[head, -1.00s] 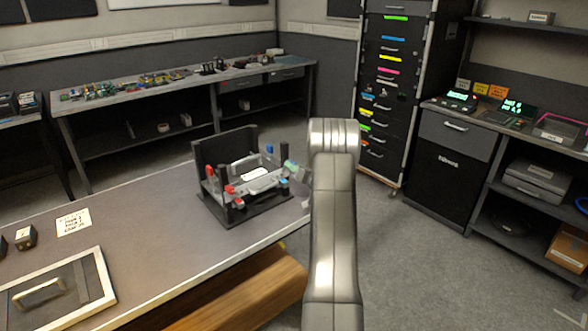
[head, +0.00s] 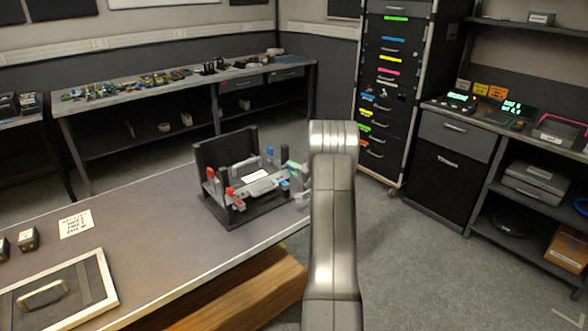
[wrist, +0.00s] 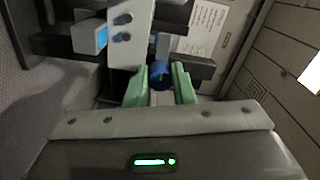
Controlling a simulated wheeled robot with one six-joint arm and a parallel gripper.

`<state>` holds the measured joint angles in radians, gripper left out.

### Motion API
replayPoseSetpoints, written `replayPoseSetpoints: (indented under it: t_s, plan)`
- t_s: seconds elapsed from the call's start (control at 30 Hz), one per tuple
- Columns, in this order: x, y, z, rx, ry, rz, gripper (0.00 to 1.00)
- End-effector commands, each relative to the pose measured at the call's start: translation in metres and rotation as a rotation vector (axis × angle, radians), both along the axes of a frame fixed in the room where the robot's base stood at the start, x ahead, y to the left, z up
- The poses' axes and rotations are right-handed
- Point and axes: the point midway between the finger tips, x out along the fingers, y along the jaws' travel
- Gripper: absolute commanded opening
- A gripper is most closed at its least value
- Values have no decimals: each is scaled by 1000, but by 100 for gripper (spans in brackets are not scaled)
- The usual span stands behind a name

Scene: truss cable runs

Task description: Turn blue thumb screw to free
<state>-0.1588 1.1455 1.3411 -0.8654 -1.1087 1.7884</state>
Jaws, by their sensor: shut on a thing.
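The blue thumb screw (wrist: 160,76) shows in the wrist view as a dark blue round knob at the near side of a grey fixture. My gripper (wrist: 160,84) has pale green fingers, one on each side of the knob, and is shut on it. In the head view my gripper (head: 295,169) is at the right end of the black and grey fixture (head: 242,211), partly hidden behind my arm. The gripped screw cannot be made out clearly there. Another blue knob (head: 269,151) stands upright at the fixture's back.
Red knobs (head: 230,191) are on the fixture's left part. A framed panel (head: 60,290) and a paper note (head: 75,223) lie on the table. The table's middle is clear.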

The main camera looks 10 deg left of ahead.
Motion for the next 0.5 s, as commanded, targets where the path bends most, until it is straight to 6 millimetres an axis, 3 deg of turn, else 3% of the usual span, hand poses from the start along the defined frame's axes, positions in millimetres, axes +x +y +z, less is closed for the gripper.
replayPoseSetpoints:
  t_s: [0.5]
  plan:
    - [1,-1,0,36,43,-2,0]
